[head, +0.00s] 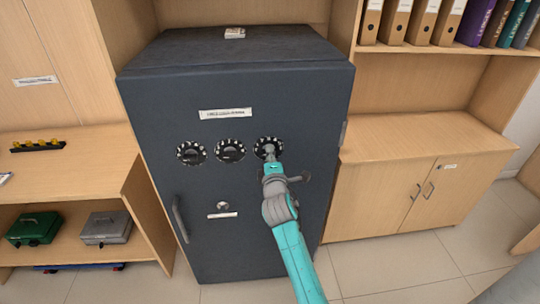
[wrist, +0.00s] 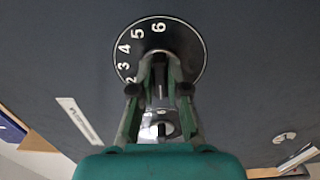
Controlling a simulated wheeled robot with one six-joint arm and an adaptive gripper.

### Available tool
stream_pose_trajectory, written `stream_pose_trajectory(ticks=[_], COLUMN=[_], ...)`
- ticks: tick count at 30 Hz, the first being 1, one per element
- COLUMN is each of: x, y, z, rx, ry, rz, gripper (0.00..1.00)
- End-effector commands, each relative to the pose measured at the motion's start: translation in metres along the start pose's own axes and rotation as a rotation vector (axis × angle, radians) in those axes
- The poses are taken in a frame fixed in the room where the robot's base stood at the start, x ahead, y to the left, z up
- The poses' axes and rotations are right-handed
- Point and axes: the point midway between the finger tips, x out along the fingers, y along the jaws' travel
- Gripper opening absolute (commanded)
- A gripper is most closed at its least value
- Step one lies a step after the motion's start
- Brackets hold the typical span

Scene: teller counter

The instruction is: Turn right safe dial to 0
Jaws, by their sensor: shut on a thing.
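A dark grey safe (head: 150,120) stands in the middle of the head view, its door closed. Three black dials with white marks sit in a row on the door. My gripper (head: 270,153) is at the right safe dial (head: 262,142). In the wrist view my gripper (wrist: 160,88) is shut on the knob of the right safe dial (wrist: 135,40). The middle dial (head: 230,150) and left dial (head: 191,153) are free.
A shelf with a green cash box (head: 34,229) and a grey one (head: 107,228) stands left. A wooden cabinet (head: 385,200) stands right.

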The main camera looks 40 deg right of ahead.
Motion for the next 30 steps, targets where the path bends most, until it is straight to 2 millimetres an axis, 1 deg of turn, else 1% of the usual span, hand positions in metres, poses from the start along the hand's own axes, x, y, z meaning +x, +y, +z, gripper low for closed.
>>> stream_pose_trajectory(ticks=[5, 6, 8, 9, 17, 20, 23, 26, 30], x=[0.000, 0.000, 0.000, 0.000, -0.001, -0.005, -0.016, -0.033, -0.062], y=[-0.001, -0.001, -0.001, -0.001, -0.001, -0.001, -0.001, -0.002, -0.002], z=[-0.001, -0.001, -0.001, -0.001, 0.000, -0.001, -0.001, -0.001, -0.001], rx=[-0.001, -0.001, -0.001, -0.001, 0.000, 0.000, 0.000, -0.001, -0.001], ry=[0.001, 0.001, 0.001, 0.001, 0.001, 0.001, 0.002, 0.003, 0.003], rz=[-0.002, -0.002, -0.001, -0.001, -0.001, -0.001, -0.001, -0.002, -0.003], gripper=[0.00, 0.22, 0.37, 0.40, 0.40, 0.40, 0.40, 0.40, 0.40])
